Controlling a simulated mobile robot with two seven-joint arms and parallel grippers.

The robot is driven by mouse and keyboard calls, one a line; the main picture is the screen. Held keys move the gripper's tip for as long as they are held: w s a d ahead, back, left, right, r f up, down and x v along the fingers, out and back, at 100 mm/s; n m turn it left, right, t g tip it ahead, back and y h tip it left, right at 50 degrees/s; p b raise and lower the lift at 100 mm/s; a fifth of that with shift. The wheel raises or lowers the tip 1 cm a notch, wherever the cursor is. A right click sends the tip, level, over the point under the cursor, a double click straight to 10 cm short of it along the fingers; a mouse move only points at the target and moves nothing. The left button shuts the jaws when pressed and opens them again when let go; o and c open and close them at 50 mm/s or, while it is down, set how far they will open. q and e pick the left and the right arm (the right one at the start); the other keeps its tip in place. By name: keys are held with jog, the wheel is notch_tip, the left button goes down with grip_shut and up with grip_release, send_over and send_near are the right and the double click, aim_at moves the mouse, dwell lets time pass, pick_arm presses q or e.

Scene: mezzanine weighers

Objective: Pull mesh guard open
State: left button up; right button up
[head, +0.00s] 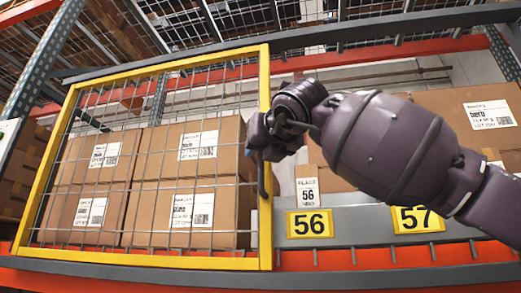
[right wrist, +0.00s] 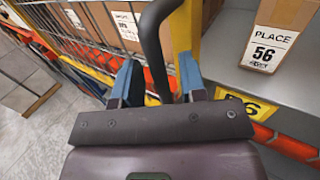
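The mesh guard, a yellow frame (head: 264,215) with grey wire mesh, stands across the left part of the rack bay in the head view. Its right post also shows in the right wrist view (right wrist: 185,28). A dark curved handle (right wrist: 150,40) is at that post; its lower part shows in the head view (head: 262,182). My right gripper (head: 262,140) is at the handle's upper part. In the right wrist view its two blue-grey fingers (right wrist: 157,78) stand apart, with the handle between them and gaps visible beside it. My left gripper is not in view.
Labelled cardboard boxes (head: 212,150) sit behind the mesh. More boxes (head: 470,110) stand to the right, past my right arm. A grey ledge with yellow plates 56 (head: 310,223) and 57 (head: 417,219) runs below them. An orange beam (head: 390,257) lies along the bottom.

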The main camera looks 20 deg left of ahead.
jog(key=b+v, duration=0.2)
jog(key=v, duration=0.8)
jog(key=shift+s, duration=0.15)
jog(key=shift+d, duration=0.1)
